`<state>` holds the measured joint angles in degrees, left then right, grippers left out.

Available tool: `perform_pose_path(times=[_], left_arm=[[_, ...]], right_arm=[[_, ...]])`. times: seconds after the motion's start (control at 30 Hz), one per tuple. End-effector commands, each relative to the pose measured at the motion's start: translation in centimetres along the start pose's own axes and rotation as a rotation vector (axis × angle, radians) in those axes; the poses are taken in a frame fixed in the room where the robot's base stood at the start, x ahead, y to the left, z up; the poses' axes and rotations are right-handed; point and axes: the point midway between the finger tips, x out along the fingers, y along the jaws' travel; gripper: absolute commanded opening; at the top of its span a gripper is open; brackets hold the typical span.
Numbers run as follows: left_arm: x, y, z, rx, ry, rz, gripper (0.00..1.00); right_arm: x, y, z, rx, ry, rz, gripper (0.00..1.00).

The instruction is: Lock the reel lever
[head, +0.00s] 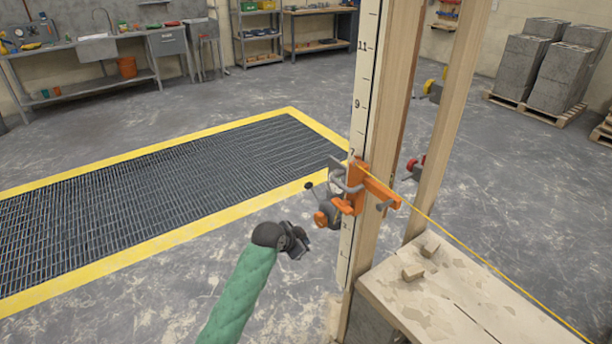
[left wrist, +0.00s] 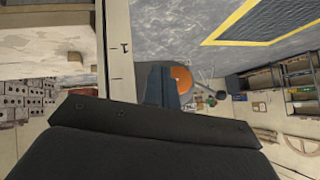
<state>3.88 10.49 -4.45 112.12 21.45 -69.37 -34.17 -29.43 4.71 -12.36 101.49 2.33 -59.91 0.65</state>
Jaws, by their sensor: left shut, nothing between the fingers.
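The reel (head: 328,213), orange and dark grey, hangs on the left side of an upright post marked with a number scale (head: 349,225). A thin lever with a black knob (head: 309,186) sticks out up and left from it. An orange clamp (head: 378,190) sits at the same height on the post. My left gripper (head: 303,243) is below and left of the reel, apart from it, shut and empty. In the left wrist view the shut fingers (left wrist: 164,85) partly cover the orange reel (left wrist: 182,79), and a dark knob (left wrist: 221,95) shows to its right. My right gripper is not in view.
A yellow line (head: 470,248) runs from the clamp down to the right over a worn bench (head: 425,290) with small blocks on it. A floor grate with a yellow border (head: 240,118) lies behind. The floor left of the post is clear.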

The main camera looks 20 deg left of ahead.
Motion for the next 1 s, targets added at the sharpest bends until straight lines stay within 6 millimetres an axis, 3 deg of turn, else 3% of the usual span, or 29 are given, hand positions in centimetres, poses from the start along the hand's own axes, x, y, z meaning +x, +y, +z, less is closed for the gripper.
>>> perform_pose_path(times=[0.03, 0.2, 0.4, 0.57, 1.0], left_arm=[[-0.9, -3.2, -2.5, 0.024, 0.020, -0.023, 0.00], [-2.4, -10.7, -7.6, 0.097, 0.076, -0.075, 0.00], [-3.7, -15.6, -10.8, 0.145, 0.111, -0.111, 0.00], [-4.0, -16.7, -11.4, 0.155, 0.120, -0.120, 0.00], [-3.3, -16.7, -11.6, 0.154, 0.120, -0.118, 0.00]], right_arm=[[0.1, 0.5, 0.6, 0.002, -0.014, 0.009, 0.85], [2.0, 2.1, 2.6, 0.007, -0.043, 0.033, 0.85], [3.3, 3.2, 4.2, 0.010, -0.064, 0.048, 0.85], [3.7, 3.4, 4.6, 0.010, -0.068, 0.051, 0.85], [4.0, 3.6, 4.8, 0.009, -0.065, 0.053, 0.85]])
